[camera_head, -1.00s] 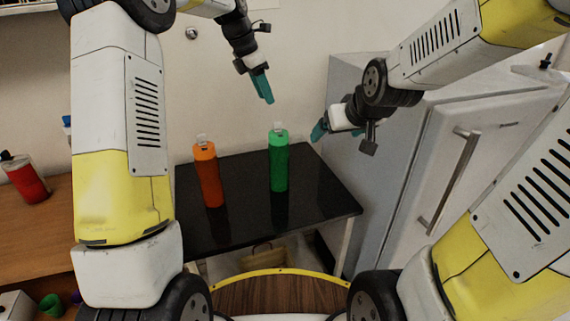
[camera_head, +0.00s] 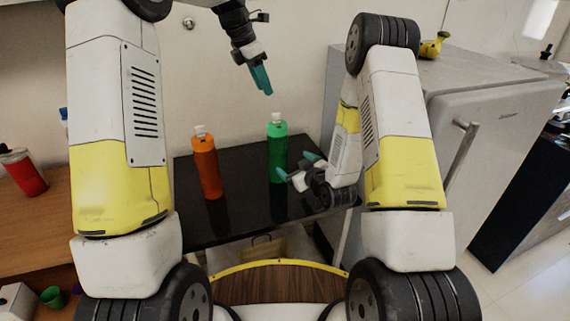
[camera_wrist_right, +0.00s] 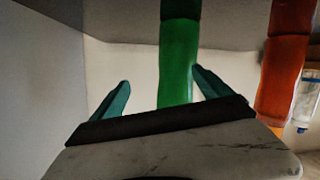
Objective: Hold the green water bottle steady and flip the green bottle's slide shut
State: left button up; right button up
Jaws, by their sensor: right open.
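The green water bottle (camera_head: 278,155) stands upright on a black table (camera_head: 235,215), with a pale cap on top. My right gripper (camera_head: 297,166) is open and empty, low at the bottle's right. In the right wrist view the green bottle (camera_wrist_right: 177,70) appears between the two teal fingers (camera_wrist_right: 160,92), with no visible grip on it. My left gripper (camera_head: 265,90) hangs above the green bottle, slightly left of its cap, with its teal fingers pointing down. Its fingers overlap in view, so their gap is unclear. The slide on the cap is too small to make out.
An orange bottle (camera_head: 206,168) stands on the table left of the green one; it shows in the right wrist view (camera_wrist_right: 284,75). A grey fridge (camera_head: 470,95) stands right of the table. A wooden counter (camera_head: 35,235) with a red container (camera_head: 25,175) is at left.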

aim_at(282, 160)
jog(key=shift+w+a+f+m+t+y, duration=0.15)
jog(key=shift+a+m+t+y, duration=0.55)
jog(key=shift+a, duration=0.5)
jog(key=shift+a+r+m+t, duration=0.2)
jog(key=shift+a+m+t, duration=0.2)
jog(key=shift+m+t, duration=0.2)
jog(key=shift+w+a, duration=0.1)
jog(key=shift+w, duration=0.05)
jog(key=x, duration=0.7)
jog(key=shift+w+a+r, duration=0.2)
jog(key=shift+c, duration=0.4)
